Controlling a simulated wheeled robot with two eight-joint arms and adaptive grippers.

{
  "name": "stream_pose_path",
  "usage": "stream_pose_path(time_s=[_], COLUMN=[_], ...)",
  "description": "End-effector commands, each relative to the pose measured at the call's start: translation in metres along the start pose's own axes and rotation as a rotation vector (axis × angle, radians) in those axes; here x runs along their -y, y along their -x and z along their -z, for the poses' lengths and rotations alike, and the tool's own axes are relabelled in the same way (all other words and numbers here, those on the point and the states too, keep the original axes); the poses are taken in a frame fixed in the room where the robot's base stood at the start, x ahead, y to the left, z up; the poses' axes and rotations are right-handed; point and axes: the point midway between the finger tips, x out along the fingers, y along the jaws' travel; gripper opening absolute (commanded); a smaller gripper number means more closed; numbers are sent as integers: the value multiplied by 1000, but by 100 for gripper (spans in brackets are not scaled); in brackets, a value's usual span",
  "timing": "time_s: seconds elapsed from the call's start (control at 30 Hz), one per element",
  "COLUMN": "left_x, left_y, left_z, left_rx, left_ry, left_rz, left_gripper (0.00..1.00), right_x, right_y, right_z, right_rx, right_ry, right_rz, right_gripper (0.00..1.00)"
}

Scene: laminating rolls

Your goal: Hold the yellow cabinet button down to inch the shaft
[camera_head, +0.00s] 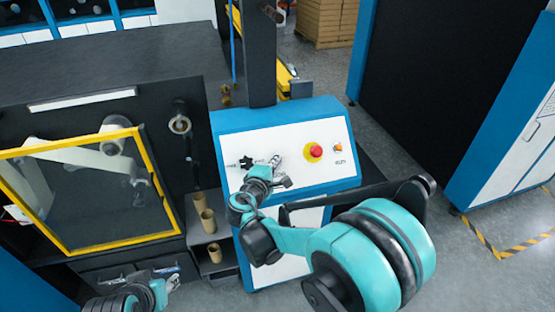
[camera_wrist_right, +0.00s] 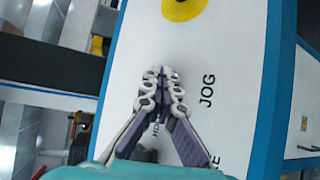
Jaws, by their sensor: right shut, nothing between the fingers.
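The white cabinet panel (camera_head: 328,174) has a blue frame and carries a red mushroom button (camera_head: 316,151) on a yellow base. A small orange-red button (camera_head: 338,147) sits to its right. My right gripper (camera_head: 275,162) is in front of the panel's left half. In the right wrist view its fingers (camera_wrist_right: 162,73) are shut and empty, left of the word JOG; contact with the panel cannot be told. A yellow round part (camera_wrist_right: 183,8) is cut off at the top there. Any button behind the fingertips is hidden. My left gripper (camera_head: 168,281) is low at the left, its opening unclear.
Left of the panel is a dark machine with a yellow-framed window (camera_head: 80,245) and rolls behind it. Cardboard tubes (camera_head: 208,221) stand on a shelf beside the panel. A dark post (camera_head: 261,60) rises behind it. Open floor (camera_head: 405,150) lies to the right.

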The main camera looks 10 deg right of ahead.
Motion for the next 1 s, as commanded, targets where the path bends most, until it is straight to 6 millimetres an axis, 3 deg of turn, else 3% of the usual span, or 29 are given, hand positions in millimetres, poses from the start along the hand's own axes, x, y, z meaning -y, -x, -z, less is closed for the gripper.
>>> stream_pose_path(time_s=[1.0], left_x=[0], left_y=[12], left_z=[8], left_rx=[0], left_ry=[0], left_rz=[0], left_gripper=[40], right_x=[-15], right_y=[19], right_z=[-13], right_rx=[-1], right_ry=[0], right_rz=[0], right_gripper=[0])
